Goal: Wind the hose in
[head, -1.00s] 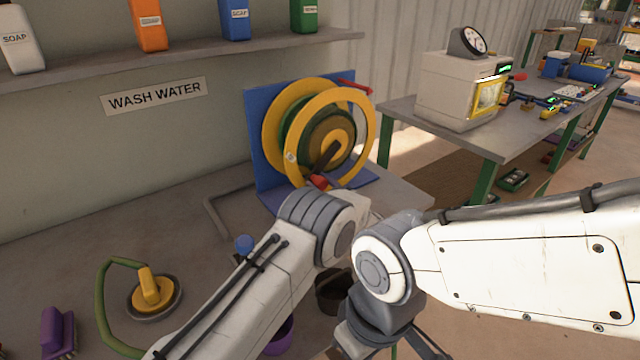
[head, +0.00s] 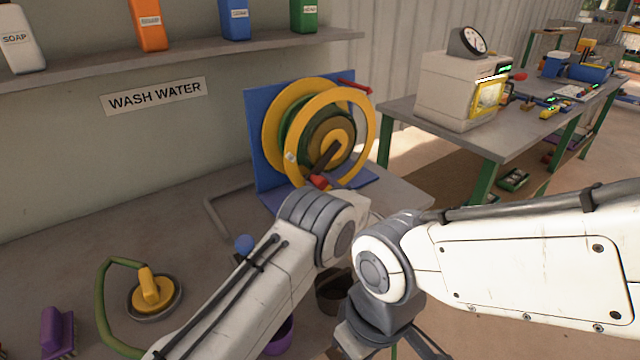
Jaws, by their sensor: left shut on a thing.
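The hose reel (head: 366,125) has yellow rings and stands against a blue backplate (head: 262,185). Dark green hose (head: 290,130) shows on its drum between the rings. A dark crank arm (head: 327,158) slants down and left from the yellow hub to a red grip (head: 318,182). My left gripper (head: 330,184) is at that grip and shut on it, mostly hidden behind my own wrist. A green hose length (head: 101,300) curves at the lower left beside a yellow head on a dark round dish (head: 152,297).
A purple brush (head: 56,330) lies at the lower left. A table (head: 480,145) with a gauge-topped machine (head: 445,92) stands to the right. Bare surface lies left of the reel.

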